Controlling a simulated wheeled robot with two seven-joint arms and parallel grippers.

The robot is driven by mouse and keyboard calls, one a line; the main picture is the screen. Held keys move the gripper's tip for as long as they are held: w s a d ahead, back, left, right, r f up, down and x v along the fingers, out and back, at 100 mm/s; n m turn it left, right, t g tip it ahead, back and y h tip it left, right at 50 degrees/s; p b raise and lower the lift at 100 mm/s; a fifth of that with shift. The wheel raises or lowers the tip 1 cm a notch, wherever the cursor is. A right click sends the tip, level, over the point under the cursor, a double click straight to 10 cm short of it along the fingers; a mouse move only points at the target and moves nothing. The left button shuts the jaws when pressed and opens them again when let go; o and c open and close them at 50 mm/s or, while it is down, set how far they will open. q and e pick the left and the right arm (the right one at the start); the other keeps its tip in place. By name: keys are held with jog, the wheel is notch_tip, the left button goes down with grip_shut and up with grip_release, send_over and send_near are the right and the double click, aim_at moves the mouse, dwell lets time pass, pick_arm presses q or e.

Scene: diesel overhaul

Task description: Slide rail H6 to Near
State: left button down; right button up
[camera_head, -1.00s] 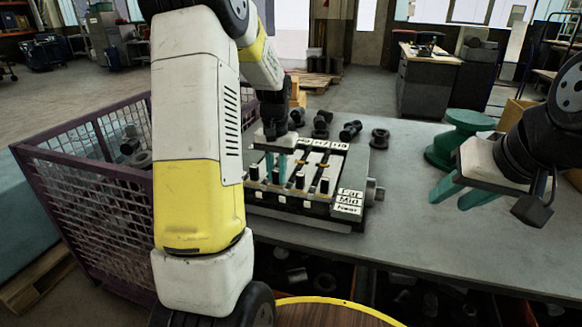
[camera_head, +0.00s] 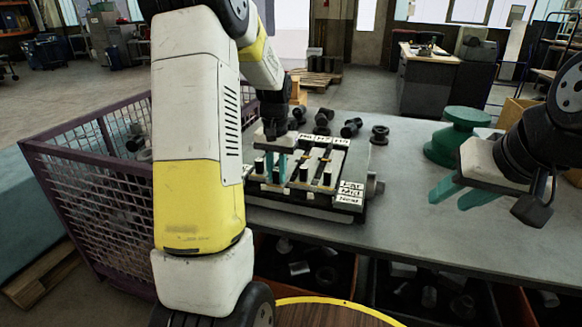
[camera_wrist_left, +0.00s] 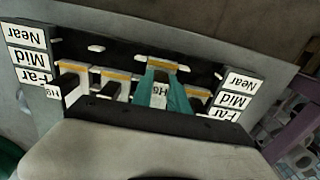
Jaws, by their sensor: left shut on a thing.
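The rail fixture (camera_head: 300,203) is a dark block with several pale sliding rails, black upright posts and Far, Mid and Near labels (camera_head: 348,192). My left gripper (camera_head: 276,172) has its green fingers down among the rails and shut on rail H6. In the left wrist view, where labels appear inverted, the fingers (camera_wrist_left: 163,95) flank the H6 label (camera_wrist_left: 160,93). The orange-banded end of rail H6 (camera_wrist_left: 161,65) sits farther toward the Near side than its neighbours, roughly level with Near. The held post is largely hidden. My right gripper (camera_head: 460,192) is open and empty over the table.
The fixture stands near the front edge of the grey table (camera_head: 420,210). Dark cylindrical parts (camera_head: 351,128) lie behind it. A green stand (camera_head: 458,137) is at the right. A purple mesh basket (camera_head: 95,200) stands at the left, and bins of parts (camera_head: 425,292) lie below.

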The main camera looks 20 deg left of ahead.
pick_arm(q)
jog(key=c, duration=1.3)
grip_release()
jog(key=shift+s, duration=0.25)
notch_tip(320, 180, up, 8)
jog(key=shift+f, duration=0.25)
jog(key=shift+r, duration=0.15)
